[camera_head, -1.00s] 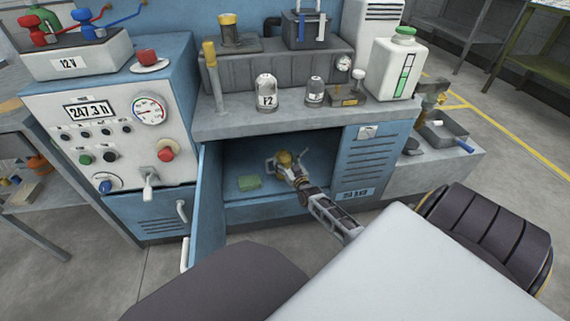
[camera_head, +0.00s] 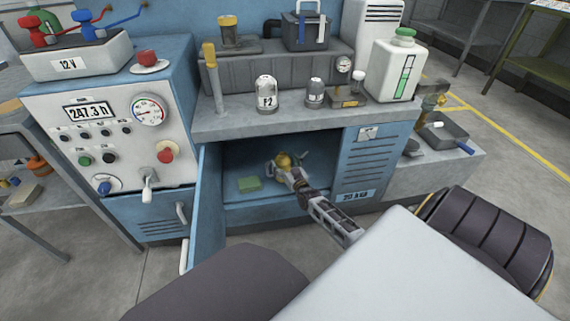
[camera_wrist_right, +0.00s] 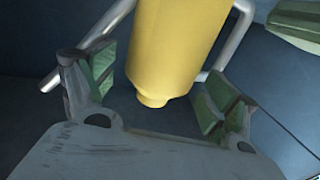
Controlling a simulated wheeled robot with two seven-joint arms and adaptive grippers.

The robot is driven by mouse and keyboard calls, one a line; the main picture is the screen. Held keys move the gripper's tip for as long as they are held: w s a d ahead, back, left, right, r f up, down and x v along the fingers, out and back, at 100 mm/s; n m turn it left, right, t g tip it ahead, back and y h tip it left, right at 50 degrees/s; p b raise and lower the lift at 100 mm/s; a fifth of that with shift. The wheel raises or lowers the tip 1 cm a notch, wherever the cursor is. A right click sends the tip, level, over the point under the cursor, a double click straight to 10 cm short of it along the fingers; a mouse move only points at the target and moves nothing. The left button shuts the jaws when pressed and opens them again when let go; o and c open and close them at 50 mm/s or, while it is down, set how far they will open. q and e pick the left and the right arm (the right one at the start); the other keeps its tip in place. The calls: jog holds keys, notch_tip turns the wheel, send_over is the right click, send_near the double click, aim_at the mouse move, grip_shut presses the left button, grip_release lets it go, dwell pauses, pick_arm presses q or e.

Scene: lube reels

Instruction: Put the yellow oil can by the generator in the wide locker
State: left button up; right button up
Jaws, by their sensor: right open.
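The yellow oil can (camera_head: 283,161) is inside the wide locker (camera_head: 240,156), under the bench top. Its yellow body (camera_wrist_right: 178,45) and silver spout and handle tubes fill the upper middle of the right wrist view. My right gripper (camera_head: 289,170) reaches into the locker at the can. In the right wrist view the gripper's green-padded fingers (camera_wrist_right: 155,98) are spread apart on either side of the can, with gaps showing. The locker door (camera_head: 207,215) stands open at the left. My left gripper is out of view.
A louvred blue panel (camera_head: 368,165) bounds the opening at right. The bench top (camera_head: 235,122) overhangs it, carrying several small containers.

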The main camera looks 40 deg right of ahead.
jog(key=shift+r, duration=0.15)
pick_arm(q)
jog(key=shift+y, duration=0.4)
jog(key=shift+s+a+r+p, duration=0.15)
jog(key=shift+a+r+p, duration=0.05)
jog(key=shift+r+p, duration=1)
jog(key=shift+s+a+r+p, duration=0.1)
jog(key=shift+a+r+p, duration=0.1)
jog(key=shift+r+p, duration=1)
pick_arm(e)
jog(key=v, duration=1.2)
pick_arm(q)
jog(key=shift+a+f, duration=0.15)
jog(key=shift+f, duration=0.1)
pick_arm(e)
jog(key=s+a+f+n+g+y, duration=0.1)
jog(key=s+a+f+g+y, duration=0.15)
jog(key=a, duration=0.75)
jog(key=s+a+f+n+g+y, duration=0.2)
jog(key=s+a+g+y, duration=0.15)
jog(key=a, duration=0.65)
jog(key=s+a+r+g+y, duration=0.1)
jog(key=s+a+g, duration=0.1)
jog(key=s+a, duration=0.4)
jog(key=s+a+r+n+g+y, duration=0.1)
jog(key=s+a+r+g, duration=0.1)
jog(key=s+a, duration=0.5)
jog(key=shift+s+a+r+g+y, duration=0.25)
jog(key=shift+a+g, duration=0.25)
jog(key=shift+a, duration=0.55)
